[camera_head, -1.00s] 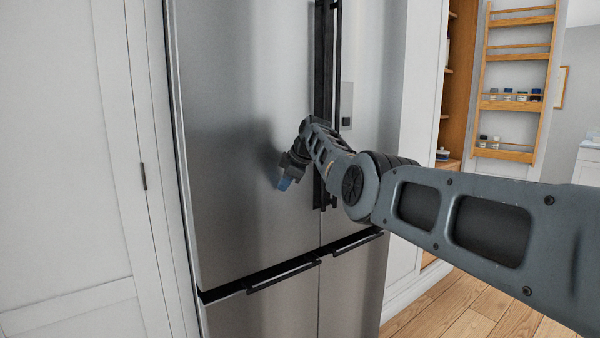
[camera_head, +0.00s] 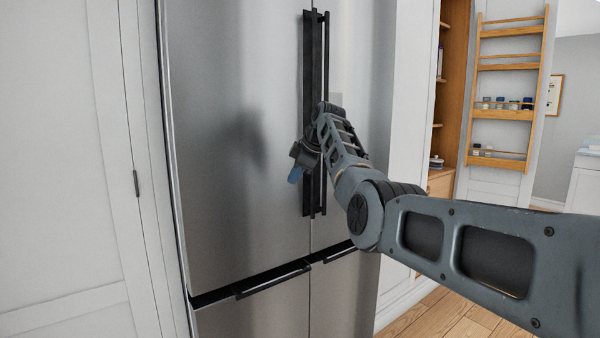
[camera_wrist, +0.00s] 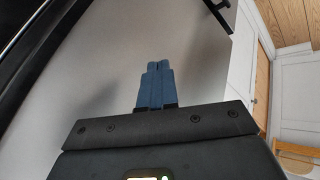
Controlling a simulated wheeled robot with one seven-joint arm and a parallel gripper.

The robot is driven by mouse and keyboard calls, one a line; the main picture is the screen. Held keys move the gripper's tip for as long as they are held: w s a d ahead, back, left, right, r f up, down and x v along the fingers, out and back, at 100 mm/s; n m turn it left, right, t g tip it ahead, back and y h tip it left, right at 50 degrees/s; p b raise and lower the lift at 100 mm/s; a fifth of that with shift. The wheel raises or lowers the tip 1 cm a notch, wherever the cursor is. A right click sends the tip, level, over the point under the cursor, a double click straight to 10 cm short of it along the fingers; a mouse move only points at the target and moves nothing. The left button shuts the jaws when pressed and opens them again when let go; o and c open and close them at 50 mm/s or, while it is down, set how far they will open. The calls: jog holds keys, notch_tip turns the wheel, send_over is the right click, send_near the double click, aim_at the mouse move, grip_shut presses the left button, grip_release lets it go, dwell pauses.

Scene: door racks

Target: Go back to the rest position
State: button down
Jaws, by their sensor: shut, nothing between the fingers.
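My gripper (camera_head: 295,175) hangs at the end of my bent arm in front of the steel refrigerator (camera_head: 225,130), near its dark vertical handles (camera_head: 315,60). In the wrist view its blue fingers (camera_wrist: 156,84) are pressed together with nothing between them. The fingers appear apart from the refrigerator surface, which fills much of the wrist view. A soft shadow falls on the left upper door. The refrigerator doors look closed.
Horizontal dark handles (camera_head: 272,280) run along the lower drawers. An open wooden cabinet (camera_head: 440,160) and a door rack (camera_head: 502,112) with several small jars stand at the right. White panelling (camera_head: 65,150) is at the left. Wooden floor (camera_head: 440,315) shows at lower right.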

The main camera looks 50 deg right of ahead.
jog(key=shift+s+d+r, duration=0.3)
jog(key=shift+s+r, duration=0.35)
jog(key=shift+r, duration=0.25)
